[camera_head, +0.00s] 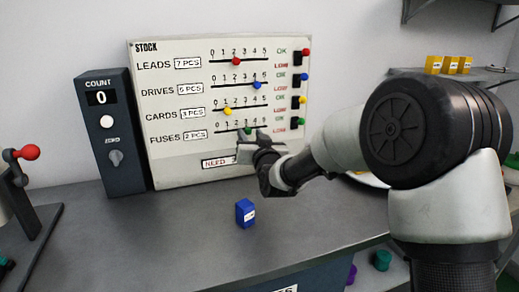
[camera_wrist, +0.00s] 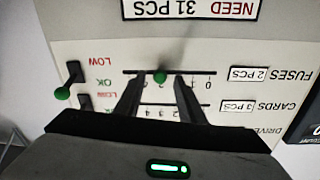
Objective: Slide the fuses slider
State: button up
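The fuses slider (camera_head: 249,130) is a green knob on the lowest scale of the white stock board (camera_head: 165,170). In the wrist view, which is upside down, the fuses slider (camera_wrist: 160,77) sits around the middle of its slot. Its label (camera_wrist: 255,74) reads "FUSES 2 PCS". My gripper (camera_head: 247,139) is at the board, just below the fuses row. In the wrist view my gripper (camera_wrist: 160,80) is open, with one finger on each side of the knob and a gap visible on both sides. The fingers cover part of the numbers.
Red, blue and yellow sliders are on the rows above. OK/LOW switches (camera_head: 298,101) line the board's right edge. A count box (camera_head: 107,135) showing 0 stands left. A blue block (camera_head: 245,213) lies on the grey counter (camera_head: 165,250). A sign (camera_wrist: 190,8) reads "NEED 31 PCS".

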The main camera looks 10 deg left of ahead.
jog(key=v, duration=1.5)
jog(key=shift+s+d, duration=0.2)
jog(key=shift+s, duration=0.15)
jog(key=s+d+m+g+h, duration=0.1)
jog(key=s+d+g+h, duration=0.2)
jog(key=d, duration=0.6)
jog(key=s+d+m+g+h, duration=0.1)
jog(key=s+d+g+h, duration=0.15)
jog(key=s+d, duration=0.4)
jog(key=s+d+f+m+g+h, duration=0.1)
jog(key=s+d+g, duration=0.1)
jog(key=s+d, duration=0.45)
jog(key=s+d+f+m+g+h, duration=0.15)
jog(key=s+d, duration=0.25)
jog(key=s, duration=0.5)
notch_tip(320, 180, up, 20)
jog(key=s+g+p, duration=0.1)
jog(key=p, duration=2)
jog(key=shift+s+d+n, duration=0.2)
jog(key=shift+n, duration=0.15)
jog(key=shift+r, duration=0.15)
